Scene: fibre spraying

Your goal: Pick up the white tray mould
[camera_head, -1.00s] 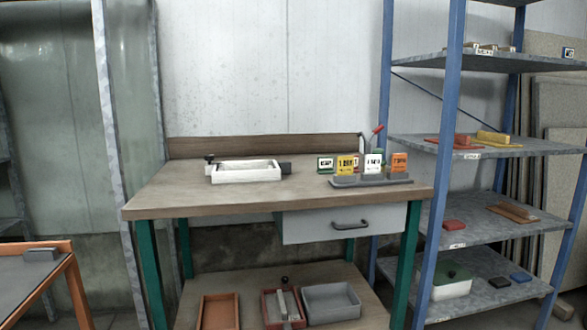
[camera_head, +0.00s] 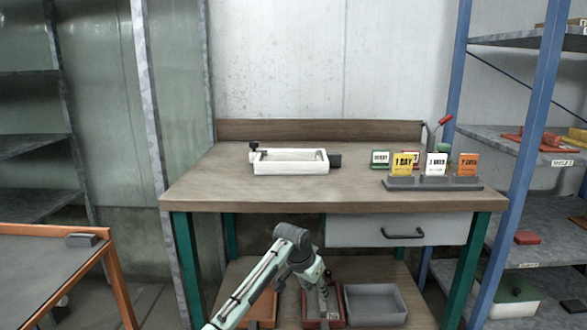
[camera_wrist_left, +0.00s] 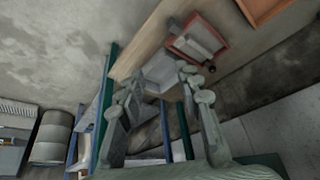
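The white tray mould (camera_head: 290,169) lies on the wooden top of the green-legged workbench (camera_head: 235,196), left of its middle. It is a shallow rectangular tray with a black knob at its left end and a dark block at its right end. My left arm comes in low from the left in front of the bench. My left gripper (camera_head: 314,274) is below the bench top, well under and apart from the mould. In the left wrist view its fingers (camera_wrist_left: 158,88) are spread with nothing held between them. My right gripper is not in view.
Number cards (camera_head: 404,164) in a grey holder stand on the bench right of the mould. A drawer (camera_head: 350,230) hangs under the top. The lower shelf holds a red tray (camera_head: 310,318) and a grey tray (camera_head: 375,305). An orange-framed table (camera_head: 45,265) is at left, blue shelving at right.

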